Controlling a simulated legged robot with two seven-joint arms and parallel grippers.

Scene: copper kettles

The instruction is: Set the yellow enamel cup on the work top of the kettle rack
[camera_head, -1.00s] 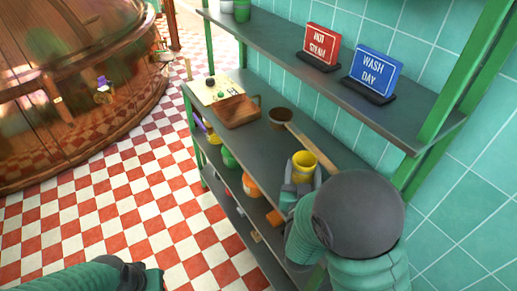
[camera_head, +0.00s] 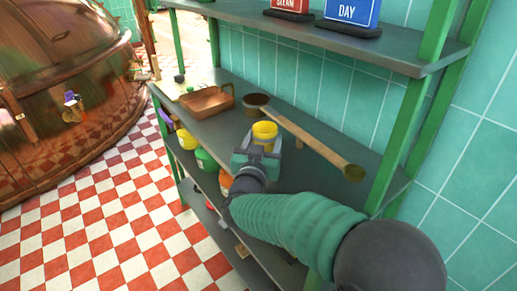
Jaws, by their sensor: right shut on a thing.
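The yellow enamel cup (camera_head: 264,131) is upright in the jaws of my right gripper (camera_head: 261,152), which is shut on it. The cup is over the front half of the grey work top (camera_head: 310,170) of the green-framed rack. I cannot tell whether its base touches the top, as the gripper hides its lower part. My left gripper is out of view.
A copper pan (camera_head: 206,100) stands farther left on the top. An upper shelf (camera_head: 330,40) bears red and blue signs. Lower shelves hold a green pot (camera_head: 205,159) and other items.

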